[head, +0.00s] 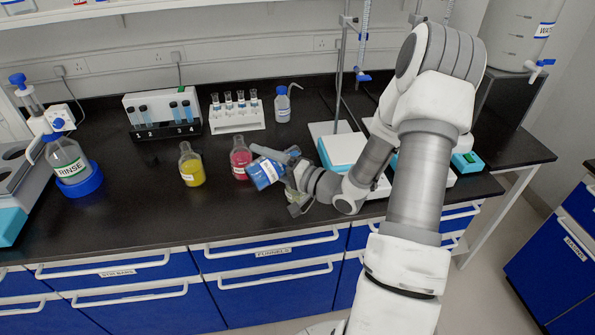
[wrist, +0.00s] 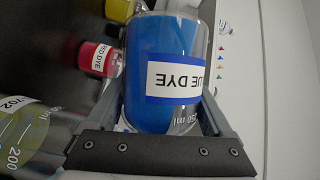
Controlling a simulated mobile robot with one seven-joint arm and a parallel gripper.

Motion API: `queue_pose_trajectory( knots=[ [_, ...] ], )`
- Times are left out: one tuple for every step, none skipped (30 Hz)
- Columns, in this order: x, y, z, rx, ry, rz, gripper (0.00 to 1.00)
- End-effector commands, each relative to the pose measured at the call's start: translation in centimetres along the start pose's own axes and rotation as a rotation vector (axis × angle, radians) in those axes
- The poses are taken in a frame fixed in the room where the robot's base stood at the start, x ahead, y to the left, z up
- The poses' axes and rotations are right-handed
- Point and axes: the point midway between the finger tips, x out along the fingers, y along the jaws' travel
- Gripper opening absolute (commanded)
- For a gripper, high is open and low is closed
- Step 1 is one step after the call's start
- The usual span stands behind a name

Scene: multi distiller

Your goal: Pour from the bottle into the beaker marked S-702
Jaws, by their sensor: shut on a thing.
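My gripper (head: 284,174) is shut on the blue dye bottle (head: 264,173), a clear bottle of blue liquid labelled BLUE DYE. The bottle is tilted well over in the head view, with its mouth end hidden there. It fills the middle of the wrist view (wrist: 165,45) between the two fingers. A glass beaker (wrist: 22,140) with a label ending in 702 and graduation marks is partly in the lower left of the wrist view. In the head view a glass vessel (head: 298,207) shows just below my gripper, mostly hidden, its label unreadable.
A red dye bottle (head: 240,158) stands close behind the held bottle, and a yellow bottle (head: 191,165) left of it. Tube racks (head: 238,120) and a capped bottle (head: 283,107) stand behind. A white balance or stirrer (head: 345,150) is right. The front left bench is clear.

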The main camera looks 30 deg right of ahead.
Motion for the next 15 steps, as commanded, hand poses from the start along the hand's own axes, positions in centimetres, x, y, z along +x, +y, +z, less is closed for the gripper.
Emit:
queue_pose_trajectory(
  knots=[
    [0.03, -0.10, -0.02, 0.002, 0.001, -0.004, 0.00],
    [0.03, -0.10, -0.02, 0.004, 0.001, -0.005, 0.00],
    [0.04, -0.10, -0.01, 0.006, 0.001, -0.006, 0.00],
    [0.04, -0.09, -0.01, 0.008, 0.001, -0.006, 0.00],
    [0.04, -0.09, 0.00, 0.009, 0.001, -0.007, 0.00],
    [0.04, -0.09, 0.01, 0.011, 0.001, -0.008, 0.00],
    [0.04, -0.08, 0.02, 0.013, 0.001, -0.009, 0.00],
    [0.05, -0.08, 0.02, 0.015, 0.001, -0.009, 0.00],
    [0.05, -0.08, 0.03, 0.017, 0.002, -0.010, 0.00],
    [0.05, -0.08, 0.04, 0.019, 0.002, -0.011, 0.00],
    [0.05, -0.07, 0.04, 0.020, 0.002, -0.012, 0.00],
    [0.06, -0.07, 0.05, 0.023, 0.002, -0.013, 0.00],
    [0.06, -0.07, 0.05, 0.024, 0.002, -0.013, 0.00],
    [0.06, -0.07, 0.06, 0.026, 0.002, -0.014, 0.00],
    [0.06, -0.06, 0.07, 0.028, 0.002, -0.015, 0.00]
  ],
)
